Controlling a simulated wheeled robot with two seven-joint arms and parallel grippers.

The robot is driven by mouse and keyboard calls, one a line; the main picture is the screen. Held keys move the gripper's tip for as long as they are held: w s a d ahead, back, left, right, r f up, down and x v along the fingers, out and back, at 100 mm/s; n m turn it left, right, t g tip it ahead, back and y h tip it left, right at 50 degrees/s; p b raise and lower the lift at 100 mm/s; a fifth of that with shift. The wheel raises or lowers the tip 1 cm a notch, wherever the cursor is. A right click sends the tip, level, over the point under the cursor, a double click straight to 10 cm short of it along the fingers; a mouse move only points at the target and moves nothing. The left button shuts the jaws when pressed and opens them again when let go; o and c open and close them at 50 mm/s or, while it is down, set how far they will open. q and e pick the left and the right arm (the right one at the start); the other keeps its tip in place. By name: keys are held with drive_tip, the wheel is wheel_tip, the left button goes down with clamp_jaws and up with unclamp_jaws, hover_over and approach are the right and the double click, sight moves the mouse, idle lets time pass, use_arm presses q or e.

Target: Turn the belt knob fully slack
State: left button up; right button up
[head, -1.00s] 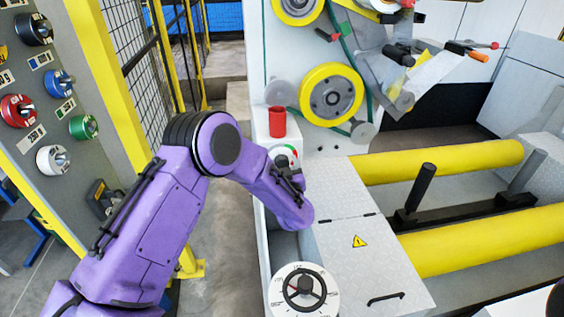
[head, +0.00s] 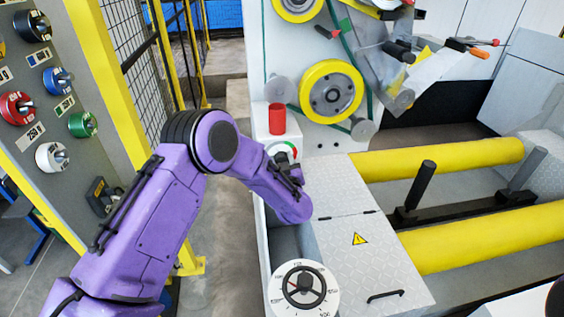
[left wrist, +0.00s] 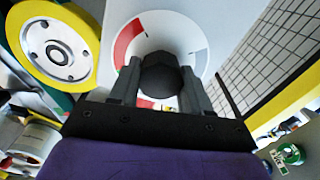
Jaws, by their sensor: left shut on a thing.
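The belt knob (left wrist: 160,76) is a black round grip in the middle of a white dial (left wrist: 178,30) with a red arc on its left and a green mark low on the left in the left wrist view. My left gripper (left wrist: 158,88) is shut on the knob, one finger on each side. In the head view the dial (head: 284,148) shows on the machine's front, its green and red arc peeking out above my left gripper (head: 291,170). The knob itself is mostly hidden there by my wrist. My right gripper is not in view.
A red cylinder (head: 277,119) stands just above the dial. A yellow-rimmed wheel (head: 331,92) is above right. A black handwheel (head: 304,284) sits in front. At left is a panel with several coloured knobs, including a red one (head: 17,107), beside a yellow fence post.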

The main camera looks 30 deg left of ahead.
use_arm(q)
drive_tip(key=n+b, duration=0.3)
drive_tip(key=n, duration=0.3)
drive_tip(key=shift+f+n, duration=0.15)
drive_tip(key=shift+n, duration=0.15)
drive_tip(key=n+b, duration=0.3)
drive_tip(key=n, duration=0.2)
drive_tip(key=shift+a+f+b, duration=0.1)
drive_tip(key=shift+a+b, duration=0.05)
drive_tip(key=shift+b, duration=0.15)
drive_tip(key=n+b, duration=0.5)
drive_tip(key=n, duration=0.1)
drive_tip(key=shift+f+n, duration=0.15)
drive_tip(key=shift+n, duration=0.25)
drive_tip(key=shift+n+b, duration=1.9)
drive_tip(key=shift+n, duration=0.1)
drive_tip(key=o, duration=1)
drive_tip(key=shift+s, duration=0.1)
